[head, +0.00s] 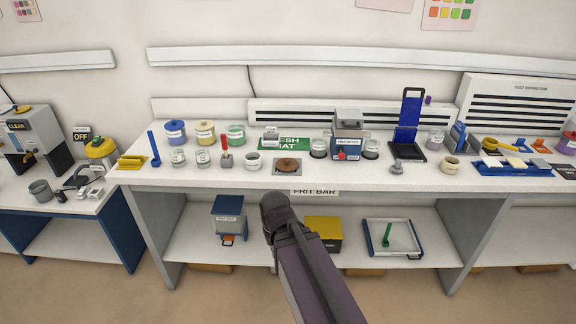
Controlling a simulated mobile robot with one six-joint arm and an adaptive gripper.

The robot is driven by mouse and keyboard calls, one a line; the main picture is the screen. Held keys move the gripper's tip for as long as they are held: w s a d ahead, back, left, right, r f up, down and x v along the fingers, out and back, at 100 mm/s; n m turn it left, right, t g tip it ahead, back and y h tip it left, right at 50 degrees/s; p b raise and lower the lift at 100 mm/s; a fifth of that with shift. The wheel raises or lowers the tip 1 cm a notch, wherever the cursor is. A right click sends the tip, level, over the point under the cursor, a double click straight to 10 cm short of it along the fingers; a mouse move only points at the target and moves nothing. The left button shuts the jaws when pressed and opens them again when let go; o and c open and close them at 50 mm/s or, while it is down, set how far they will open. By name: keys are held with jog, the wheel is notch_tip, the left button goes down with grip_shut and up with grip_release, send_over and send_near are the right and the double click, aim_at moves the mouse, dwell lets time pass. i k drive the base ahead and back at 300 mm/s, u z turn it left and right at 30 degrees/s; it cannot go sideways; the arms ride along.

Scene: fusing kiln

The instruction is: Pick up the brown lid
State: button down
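The brown lid (287,163) is a small round disc with a dark knob on top. It lies on a grey square plate (278,176) near the front edge of the white bench. My arm reaches up from the bottom of the picture, and its dark end shows in front of the bench edge, below the lid. No gripper fingers show, so I cannot see how my gripper stands relative to the lid. Nothing is seen touching the lid.
A white pot (253,161) stands left of the lid, and jars (318,149) stand behind right. A red-topped tool (225,154) is farther left. A blue and grey machine (350,136) stands behind. The bench front between lid and grey knobbed piece (396,167) is mostly clear.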

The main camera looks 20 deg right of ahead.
aim_at(286, 164)
jog(key=k, duration=1.35)
jog(key=z, duration=0.45)
jog(key=i, duration=1.75)
jog(key=u, duration=0.3)
